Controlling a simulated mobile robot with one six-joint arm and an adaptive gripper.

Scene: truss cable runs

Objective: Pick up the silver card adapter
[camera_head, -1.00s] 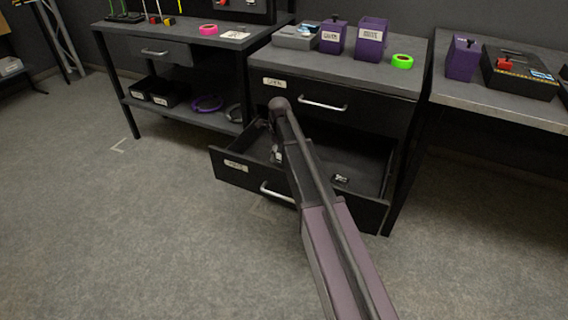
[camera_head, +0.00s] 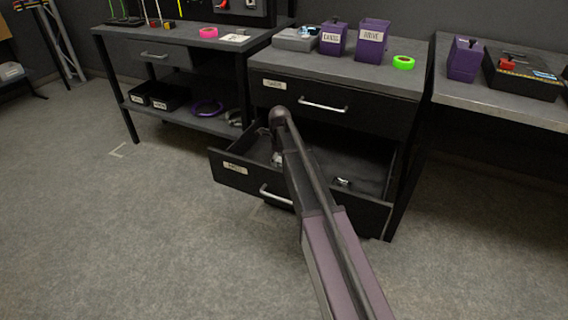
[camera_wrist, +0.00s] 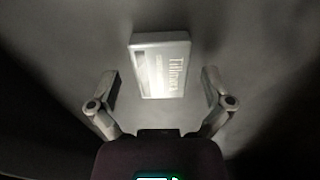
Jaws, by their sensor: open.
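The silver card adapter (camera_wrist: 161,66), a flat pale rectangular piece with printed lettering, lies on the dark drawer floor in the wrist view. It sits ahead of and between the two fingers of my gripper (camera_wrist: 160,86). The fingers are spread wide, with a gap on each side of the piece, and hold nothing. In the head view my arm reaches down into the open drawer (camera_head: 236,174), and its links largely hide my gripper. A small light-coloured item (camera_head: 343,182) lies in the drawer to the right of my arm; I cannot tell whether it is the adapter.
A closed drawer (camera_head: 335,109) is above the open one. The cabinet top bears purple bins (camera_head: 372,42), a grey box (camera_head: 296,40) and a green tape roll (camera_head: 403,62). Benches stand on both sides. The floor in front is clear.

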